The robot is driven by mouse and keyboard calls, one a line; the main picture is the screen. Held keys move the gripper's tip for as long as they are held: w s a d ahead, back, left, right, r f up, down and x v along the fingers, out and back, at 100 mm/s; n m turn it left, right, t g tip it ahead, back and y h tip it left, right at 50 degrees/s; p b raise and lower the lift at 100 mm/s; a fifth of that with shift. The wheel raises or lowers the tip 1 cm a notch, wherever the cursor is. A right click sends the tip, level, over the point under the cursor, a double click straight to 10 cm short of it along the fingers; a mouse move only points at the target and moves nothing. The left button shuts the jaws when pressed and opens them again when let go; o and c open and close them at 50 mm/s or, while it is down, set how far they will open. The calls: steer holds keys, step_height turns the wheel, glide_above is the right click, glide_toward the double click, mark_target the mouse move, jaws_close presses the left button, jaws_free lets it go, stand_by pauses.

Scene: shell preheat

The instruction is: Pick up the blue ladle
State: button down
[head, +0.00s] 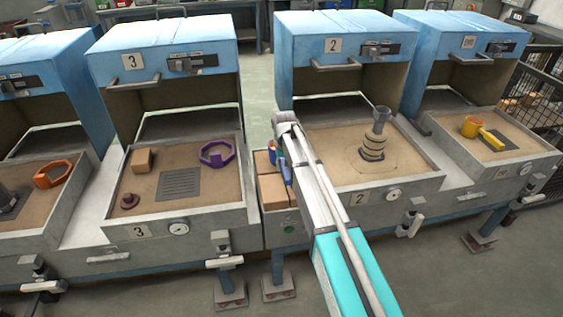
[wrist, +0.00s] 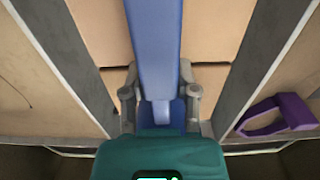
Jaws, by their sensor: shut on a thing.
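The blue ladle (head: 272,150) is at the narrow bay between stations 3 and 2, partly hidden by my arm in the head view. In the wrist view its long blue handle (wrist: 155,45) runs from the top edge down between my fingers. My gripper (wrist: 160,100) is shut on this handle, with one grey finger on each side. Tan blocks lie beneath the ladle. I cannot tell whether the ladle touches them.
Tan blocks (head: 272,190) fill the narrow bay. The station 3 tray (head: 190,208) holds a purple ring (head: 217,160), also in the wrist view (wrist: 275,117). The station 2 tray (head: 425,180) holds a stacked grey part (head: 374,145). Blue hoods (head: 345,50) overhang behind.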

steer(key=shift+r, duration=0.15)
step_height(320, 180, up, 3)
steer(key=p, duration=0.3)
steer(key=s+d+r+p, duration=0.1)
steer(key=r+p, duration=0.1)
steer(key=s+r+p, duration=0.2)
steer(key=s+d+r+p, duration=0.1)
steer(key=s+r+p, duration=0.1)
steer(key=p, duration=0.1)
steer(key=shift+d+r, duration=0.25)
steer(key=shift+d, duration=0.05)
steer(key=s+d+r+p, duration=0.3)
steer(key=s+d, duration=0.1)
steer(key=s, duration=0.3)
steer(key=shift+s, duration=0.15)
steer(key=shift+s, duration=0.2)
